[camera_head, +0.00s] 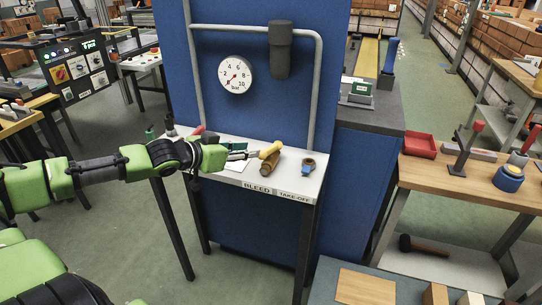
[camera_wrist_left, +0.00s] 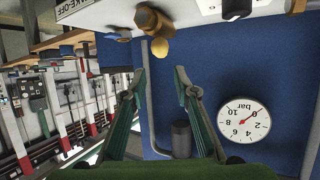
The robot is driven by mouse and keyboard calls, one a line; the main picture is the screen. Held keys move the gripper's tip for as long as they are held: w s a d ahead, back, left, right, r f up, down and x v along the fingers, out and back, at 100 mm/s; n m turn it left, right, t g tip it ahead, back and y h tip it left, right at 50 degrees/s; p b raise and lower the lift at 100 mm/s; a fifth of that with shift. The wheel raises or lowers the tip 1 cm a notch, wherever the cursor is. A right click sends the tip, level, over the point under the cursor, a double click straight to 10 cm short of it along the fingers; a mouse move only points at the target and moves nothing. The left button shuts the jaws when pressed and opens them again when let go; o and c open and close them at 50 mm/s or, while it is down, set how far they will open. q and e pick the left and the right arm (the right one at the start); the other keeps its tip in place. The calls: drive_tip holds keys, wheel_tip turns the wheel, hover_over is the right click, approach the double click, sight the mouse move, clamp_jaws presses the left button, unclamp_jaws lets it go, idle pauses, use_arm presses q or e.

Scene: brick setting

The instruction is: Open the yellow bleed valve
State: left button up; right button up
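The yellow bleed valve handle (camera_head: 270,149) sits on a brass valve body (camera_head: 267,166) at the middle of the narrow white shelf, behind the BLEED label (camera_head: 257,188). In the left wrist view, the scene is upside down and the yellow handle (camera_wrist_left: 160,47) shows end-on beside the brass body (camera_wrist_left: 150,20). My left gripper (camera_head: 247,154) reaches in from the left, just short of the handle. In the wrist view its two fingers (camera_wrist_left: 162,60) are spread apart, with the handle just beyond the tips. I cannot tell whether they touch. My right gripper is not in view.
A brass fitting with blue (camera_head: 308,166) stands right of the valve, behind the TAKE-OFF label (camera_head: 294,196). A round gauge (camera_head: 235,75) and grey pipe (camera_head: 316,95) are on the blue panel (camera_head: 270,110) behind. A wooden bench (camera_head: 470,185) with tools stands at right.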

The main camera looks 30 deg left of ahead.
sight(270, 147)
use_arm(q)
drive_tip(key=shift+b+x, duration=0.5)
drive_tip(key=shift+x, duration=5.15)
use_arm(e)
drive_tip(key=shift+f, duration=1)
use_arm(q)
drive_tip(key=shift+a, duration=0.15)
clamp_jaws()
